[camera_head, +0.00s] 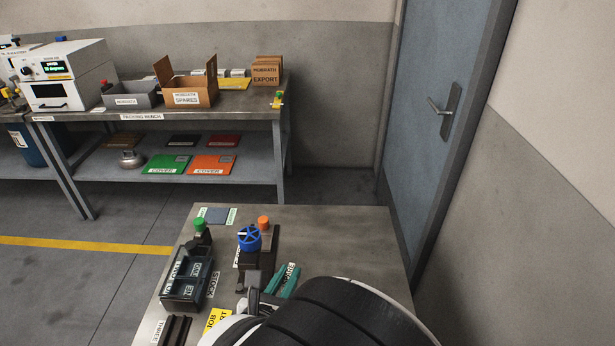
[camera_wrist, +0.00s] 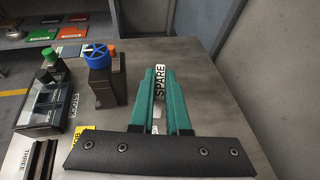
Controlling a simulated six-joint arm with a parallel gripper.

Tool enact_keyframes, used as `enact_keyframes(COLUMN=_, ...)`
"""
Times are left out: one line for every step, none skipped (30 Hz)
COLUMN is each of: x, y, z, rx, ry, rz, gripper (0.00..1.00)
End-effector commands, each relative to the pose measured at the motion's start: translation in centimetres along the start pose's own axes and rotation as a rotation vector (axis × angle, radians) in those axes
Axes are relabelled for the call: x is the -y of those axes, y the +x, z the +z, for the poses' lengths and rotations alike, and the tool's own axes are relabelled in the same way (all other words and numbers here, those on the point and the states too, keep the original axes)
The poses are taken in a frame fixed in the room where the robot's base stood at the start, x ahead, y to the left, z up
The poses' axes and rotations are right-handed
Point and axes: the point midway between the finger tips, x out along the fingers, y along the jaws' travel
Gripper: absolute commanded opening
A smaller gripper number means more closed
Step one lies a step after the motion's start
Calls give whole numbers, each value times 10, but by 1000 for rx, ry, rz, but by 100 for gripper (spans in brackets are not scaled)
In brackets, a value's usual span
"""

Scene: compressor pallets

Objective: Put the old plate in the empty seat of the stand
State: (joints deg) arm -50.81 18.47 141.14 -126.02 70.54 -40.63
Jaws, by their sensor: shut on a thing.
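My gripper (camera_wrist: 160,76) has two teal fingers pointing away over the table. They are close together with a thin pale thing (camera_wrist: 158,106) between them, seen almost edge-on and mostly hidden. I cannot make out its whole shape. A white label reading SPARE shows between the fingertips in the wrist view; I cannot tell what it is fixed to. In the head view my gripper (camera_head: 287,279) is right of a dark block with a blue handwheel (camera_head: 250,238), apart from it. A dark slotted rack (camera_head: 175,330) labelled THREE stands at the near left; it also shows in the wrist view (camera_wrist: 36,158).
A dark box with compartments (camera_head: 187,278) stands left of the block. A green-capped thing (camera_head: 199,227) and an orange cap (camera_head: 264,221) are behind. A yellow card (camera_head: 217,320) lies near the rack. The table's right side (camera_head: 365,245) is bare. A packing bench (camera_head: 215,114) stands beyond.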

Motion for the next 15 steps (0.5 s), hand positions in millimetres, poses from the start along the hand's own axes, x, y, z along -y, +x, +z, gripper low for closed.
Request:
enact_keyframes(x=17, y=7, z=29, rx=8, ry=32, rz=-37, gripper=0)
enact_keyframes(x=27, y=10, z=46, rx=8, ry=40, rz=-53, gripper=0)
enact_keyframes(x=42, y=13, z=70, rx=10, ry=46, rz=-69, gripper=0)
enact_keyframes(x=53, y=14, z=89, rx=12, ry=51, rz=-78, gripper=0)
enact_keyframes(x=64, y=14, z=108, rx=12, ry=53, rz=-82, gripper=0)
enact_keyframes(x=79, y=12, z=131, rx=13, ry=54, rz=-85, gripper=0)
enact_keyframes(x=89, y=9, z=148, rx=14, ry=53, rz=-84, gripper=0)
enact_keyframes(x=98, y=6, z=162, rx=15, ry=52, rz=-82, gripper=0)
enact_keyframes(x=109, y=1, z=180, rx=13, ry=49, rz=-80, gripper=0)
enact_keyframes(x=115, y=-2, z=191, rx=13, ry=46, rz=-76, gripper=0)
enact_keyframes(x=121, y=-5, z=200, rx=13, ry=43, rz=-73, gripper=0)
enact_keyframes(x=126, y=-8, z=208, rx=10, ry=39, rz=-71, gripper=0)
enact_keyframes(x=128, y=-10, z=212, rx=8, ry=36, rz=-68, gripper=0)
enact_keyframes(x=130, y=-12, z=216, rx=7, ry=35, rz=-68, gripper=0)
enact_keyframes(x=131, y=-12, z=218, rx=4, ry=31, rz=-65, gripper=0)
